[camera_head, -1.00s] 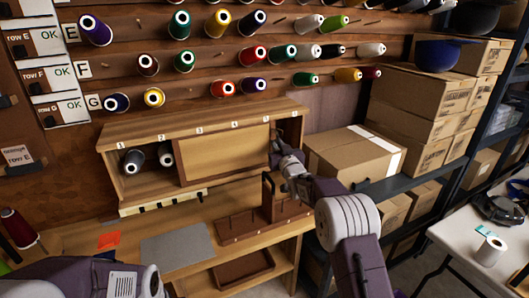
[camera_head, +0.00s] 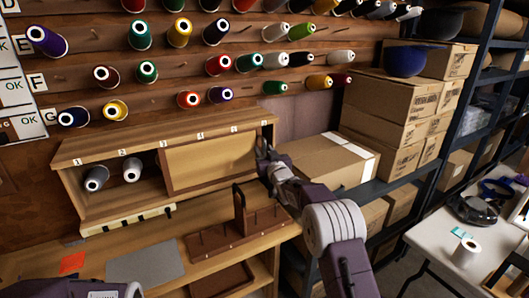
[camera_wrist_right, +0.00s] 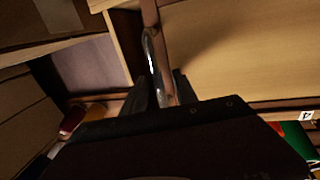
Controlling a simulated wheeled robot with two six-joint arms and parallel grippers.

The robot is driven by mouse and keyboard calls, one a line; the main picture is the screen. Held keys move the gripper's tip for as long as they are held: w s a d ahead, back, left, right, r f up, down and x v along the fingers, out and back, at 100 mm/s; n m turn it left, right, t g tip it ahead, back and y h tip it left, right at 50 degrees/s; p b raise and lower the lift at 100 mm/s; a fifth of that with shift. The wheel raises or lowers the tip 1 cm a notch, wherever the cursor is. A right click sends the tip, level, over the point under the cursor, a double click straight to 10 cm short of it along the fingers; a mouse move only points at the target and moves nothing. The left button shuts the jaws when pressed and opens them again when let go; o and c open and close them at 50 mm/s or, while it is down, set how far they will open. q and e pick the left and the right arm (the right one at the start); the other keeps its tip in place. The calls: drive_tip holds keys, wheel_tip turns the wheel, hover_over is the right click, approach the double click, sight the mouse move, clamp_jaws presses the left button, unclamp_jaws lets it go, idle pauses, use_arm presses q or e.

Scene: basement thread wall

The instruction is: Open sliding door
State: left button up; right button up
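The sliding door (camera_head: 212,158) is a light wooden panel with a brown frame in the front of a numbered wooden cabinet (camera_head: 95,205). It covers the cabinet's right part; the left part is open and holds two spools, with a gap between them and the door. My right gripper (camera_head: 264,151) is at the door's right edge. In the right wrist view, the fingers (camera_wrist_right: 163,92) are on either side of a slim metallic handle (camera_wrist_right: 151,55) on the door frame and seem shut on it; contact is partly hidden. My left gripper's fingers are out of view.
A brown peg rack (camera_head: 235,235) stands on the bench below the door. A cardboard box (camera_head: 325,160) is just right of the cabinet, before a dark shelf. Thread spools on pegs fill the wall above. A white table (camera_head: 425,240) is at the right.

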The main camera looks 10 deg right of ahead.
drive_tip(key=shift+s, duration=0.15)
drive_tip(key=s+d+b, duration=0.1)
drive_tip(key=s, duration=0.7)
drive_tip(key=shift+s+b, duration=0.35)
drive_tip(key=shift+s, duration=0.05)
drive_tip(key=s+r+p, duration=0.4)
drive_tip(key=r+p, duration=0.3)
drive_tip(key=r, duration=0.3)
drive_tip(key=s+f+g+p, duration=0.1)
drive_tip(key=s+f+g, duration=0.4)
drive_tip(key=s+f, duration=0.3)
drive_tip(key=s+d+f+m+g+h+p, duration=0.1)
drive_tip(key=s+f+g, duration=0.5)
drive_tip(key=s, duration=0.9)
drive_tip(key=s+f+g+h+p, duration=0.1)
drive_tip(key=s+f+g, duration=0.4)
drive_tip(key=s+f, duration=0.4)
drive_tip(key=s, duration=0.3)
drive_tip(key=shift+d+f+m+g, duration=0.2)
drive_tip(key=shift+f+m+g, duration=0.1)
drive_tip(key=shift+f, duration=0.05)
